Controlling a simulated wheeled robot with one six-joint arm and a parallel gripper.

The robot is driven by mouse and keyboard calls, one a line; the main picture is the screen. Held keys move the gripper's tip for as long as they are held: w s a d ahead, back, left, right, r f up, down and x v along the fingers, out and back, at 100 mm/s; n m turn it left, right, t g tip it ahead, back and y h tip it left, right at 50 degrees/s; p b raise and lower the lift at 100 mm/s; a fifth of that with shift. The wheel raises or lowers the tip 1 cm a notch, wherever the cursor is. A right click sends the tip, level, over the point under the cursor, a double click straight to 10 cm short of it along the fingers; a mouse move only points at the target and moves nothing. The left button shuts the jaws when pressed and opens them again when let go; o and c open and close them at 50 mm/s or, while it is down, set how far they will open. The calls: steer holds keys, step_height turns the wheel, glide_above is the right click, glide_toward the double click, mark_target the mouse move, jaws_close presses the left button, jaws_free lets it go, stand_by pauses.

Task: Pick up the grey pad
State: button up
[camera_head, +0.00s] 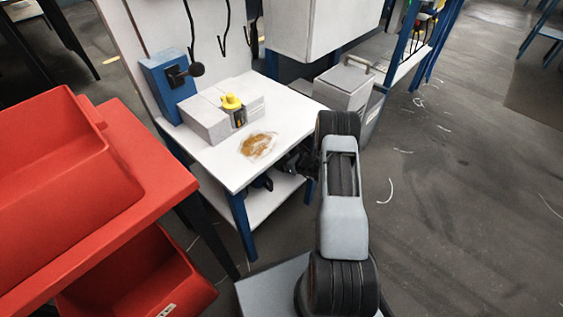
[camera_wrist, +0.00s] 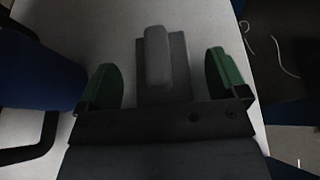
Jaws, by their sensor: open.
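The grey pad (camera_wrist: 166,58) shows in the wrist view as a grey block with a raised, rounded grip along its middle, on a white surface (camera_wrist: 108,30). It lies between the green fingertips of my gripper (camera_wrist: 162,62), with a gap on each side. My gripper is open and holds nothing. The near end of the pad is hidden behind the gripper's dark body. In the head view my gripper (camera_head: 299,160) is a dark shape at the right side of the white table (camera_head: 215,160), mostly hidden by my arm. I cannot make out the pad there.
A brown stain (camera_head: 258,145) marks the tabletop. Behind it are pale blocks (camera_head: 208,120) and a yellow-capped container (camera_head: 234,108). A blue table leg (camera_head: 242,228) and lower shelf (camera_head: 272,200) are below. Red bins (camera_head: 50,150) stand left, a grey bin (camera_head: 345,88) behind. Floor at right is open.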

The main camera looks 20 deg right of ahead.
steer(key=shift+w, duration=0.1)
steer(key=shift+c, duration=0.2)
steer(key=c, duration=0.9)
